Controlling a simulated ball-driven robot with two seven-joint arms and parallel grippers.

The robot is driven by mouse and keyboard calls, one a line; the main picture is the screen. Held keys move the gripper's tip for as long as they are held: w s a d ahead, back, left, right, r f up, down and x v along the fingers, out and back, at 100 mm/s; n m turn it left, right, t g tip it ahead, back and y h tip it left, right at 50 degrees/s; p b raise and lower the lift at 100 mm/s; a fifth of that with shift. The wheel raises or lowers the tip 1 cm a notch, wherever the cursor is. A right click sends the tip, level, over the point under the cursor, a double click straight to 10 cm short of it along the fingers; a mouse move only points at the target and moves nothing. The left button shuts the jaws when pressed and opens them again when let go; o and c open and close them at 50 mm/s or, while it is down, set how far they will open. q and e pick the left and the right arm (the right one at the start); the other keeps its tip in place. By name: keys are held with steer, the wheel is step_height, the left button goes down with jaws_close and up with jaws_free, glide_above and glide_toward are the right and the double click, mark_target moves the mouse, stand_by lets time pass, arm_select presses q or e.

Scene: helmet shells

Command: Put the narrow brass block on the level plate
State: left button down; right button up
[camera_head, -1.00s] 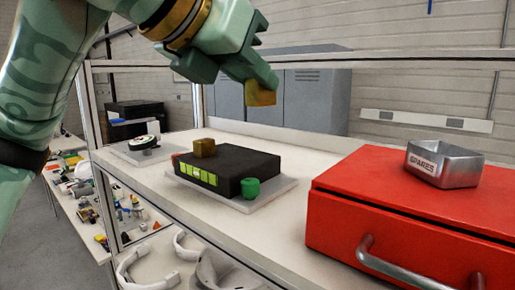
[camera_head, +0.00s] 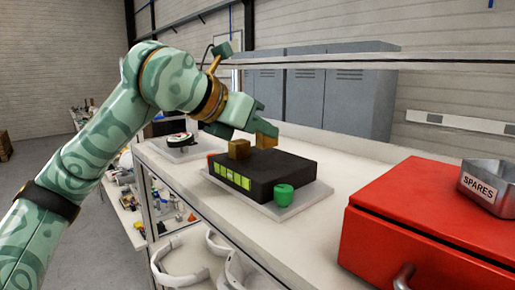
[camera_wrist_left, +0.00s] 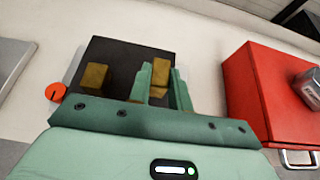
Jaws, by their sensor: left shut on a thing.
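My left gripper (camera_head: 258,122) is shut on a brass block (camera_head: 267,137), which looks like the narrow one. In the left wrist view this block (camera_wrist_left: 160,70) sits between the fingers, over the black box. The black box (camera_head: 285,172) has a flat dark top and a row of lit green segments on its front; it appears to be the level plate. A second, wider brass block (camera_head: 239,150) rests on its left part. I cannot tell whether the held block touches the top. My right gripper is not in view.
A green cup-like piece (camera_head: 284,195) stands at the box's front right corner, on a pale base (camera_head: 310,198). A red toolbox (camera_head: 410,225) with a SPARES tin (camera_head: 487,186) is at right. A round device (camera_head: 181,140) lies left. Grey lockers (camera_head: 340,90) stand behind.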

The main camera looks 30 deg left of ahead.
mark_target(258, 147)
arm_select(q)
steer(key=shift+w+a+f, duration=0.1)
steer(key=shift+a+f, duration=0.15)
steer(key=f, duration=0.3)
steer(key=shift+w+a+f, duration=0.15)
steer(key=shift+w, duration=0.1)
steer(key=shift+s+f, duration=0.1)
steer(key=shift+f, duration=0.1)
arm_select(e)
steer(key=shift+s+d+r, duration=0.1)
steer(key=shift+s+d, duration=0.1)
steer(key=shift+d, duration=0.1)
arm_select(q)
steer(key=c, duration=1.7)
jaws_free()
steer(key=shift+f, duration=0.2)
steer(key=o, duration=0.4)
steer(key=shift+r, duration=0.1)
